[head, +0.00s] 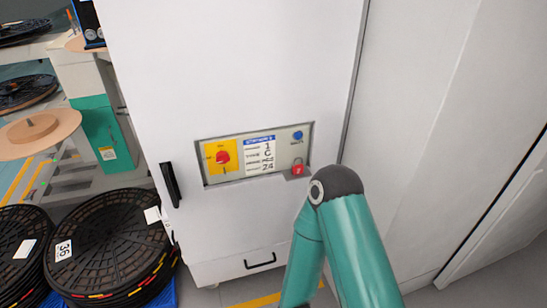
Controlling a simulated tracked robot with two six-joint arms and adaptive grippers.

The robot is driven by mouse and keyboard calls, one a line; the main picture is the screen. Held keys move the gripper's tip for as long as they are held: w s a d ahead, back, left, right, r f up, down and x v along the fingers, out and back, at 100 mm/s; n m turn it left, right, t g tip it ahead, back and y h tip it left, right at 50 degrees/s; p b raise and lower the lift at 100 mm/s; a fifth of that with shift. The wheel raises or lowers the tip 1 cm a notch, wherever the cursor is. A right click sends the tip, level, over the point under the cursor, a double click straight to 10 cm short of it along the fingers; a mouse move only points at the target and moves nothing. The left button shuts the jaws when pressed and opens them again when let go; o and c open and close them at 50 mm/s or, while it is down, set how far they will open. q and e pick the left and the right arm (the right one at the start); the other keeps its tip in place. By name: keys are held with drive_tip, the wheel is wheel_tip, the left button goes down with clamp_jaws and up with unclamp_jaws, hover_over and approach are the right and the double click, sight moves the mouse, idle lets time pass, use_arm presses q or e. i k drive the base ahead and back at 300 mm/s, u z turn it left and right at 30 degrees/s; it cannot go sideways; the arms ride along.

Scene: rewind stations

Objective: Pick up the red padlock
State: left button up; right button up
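The red padlock (297,169) is at the lower right of a recessed panel (235,175) in the white cabinet front, below a blue button. It is small, and I cannot tell whether it hangs or rests on the panel's lower edge. A teal arm of mine with a dark grey joint rises from the bottom of the head view, its joint just below and right of the padlock. Neither gripper shows in the head view.
The panel has a red rotary switch (222,157) on a yellow plate, a printed label (259,155) and a blue button (297,135). A black handle (171,185) is on the cabinet's left.

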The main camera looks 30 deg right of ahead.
sight(299, 169)
drive_tip(key=z, duration=0.15)
drive_tip(key=i, duration=0.75)
drive_tip(key=z, duration=0.55)
